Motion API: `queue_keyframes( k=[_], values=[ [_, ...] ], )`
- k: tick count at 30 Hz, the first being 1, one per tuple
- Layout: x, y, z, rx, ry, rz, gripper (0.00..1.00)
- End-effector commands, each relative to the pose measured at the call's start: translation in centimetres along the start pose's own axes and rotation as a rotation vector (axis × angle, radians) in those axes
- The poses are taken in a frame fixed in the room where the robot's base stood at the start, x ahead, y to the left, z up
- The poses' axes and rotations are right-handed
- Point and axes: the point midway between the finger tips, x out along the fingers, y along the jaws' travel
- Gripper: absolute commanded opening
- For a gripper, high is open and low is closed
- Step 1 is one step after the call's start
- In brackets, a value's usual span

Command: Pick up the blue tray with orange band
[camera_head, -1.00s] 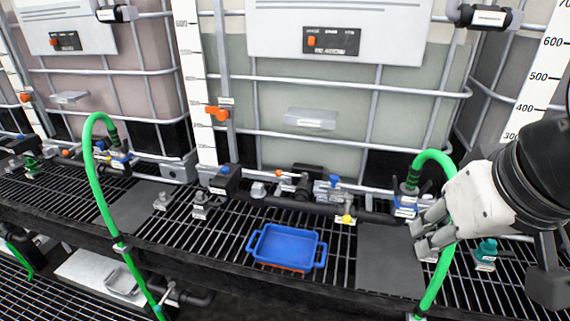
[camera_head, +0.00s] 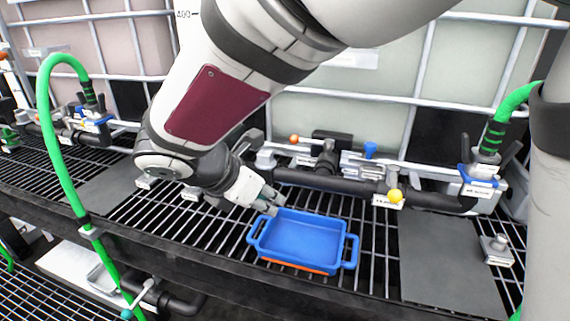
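The blue tray with orange band (camera_head: 303,239) sits on the black grate shelf near its front edge. It has a loop handle at each short end, and the orange band shows low on its front side. My gripper (camera_head: 270,206) reaches in from the upper left, with its fingertips at the tray's back left corner, by the left handle. The fingers look close to the rim; whether they touch it cannot be told. The finger gap is too small and partly hidden to read.
A grey plate (camera_head: 447,262) lies to the right. A green hose (camera_head: 62,150) arches at the left. Large caged tanks stand behind. Bare grate lies left of the tray.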

Motion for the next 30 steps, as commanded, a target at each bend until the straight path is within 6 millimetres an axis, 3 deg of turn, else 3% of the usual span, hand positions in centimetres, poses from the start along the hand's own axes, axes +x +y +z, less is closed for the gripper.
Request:
queue_keyframes(
  k=[1,3,9,14,24,30],
  values=[
    [1.7,2.0,-2.7,-0.11,-0.02,0.019,0.21],
    [2.6,3.9,-5.0,-0.234,-0.05,0.042,0.21],
    [3.8,6.7,-8.6,-0.425,-0.099,0.078,0.21],
    [5.2,7.2,-8.7,-0.446,-0.107,0.081,0.21],
    [11.2,7.7,-8.2,-0.442,-0.105,0.079,0.21],
    [12.3,7.8,-8.1,-0.441,-0.105,0.082,0.21]
  ],
)
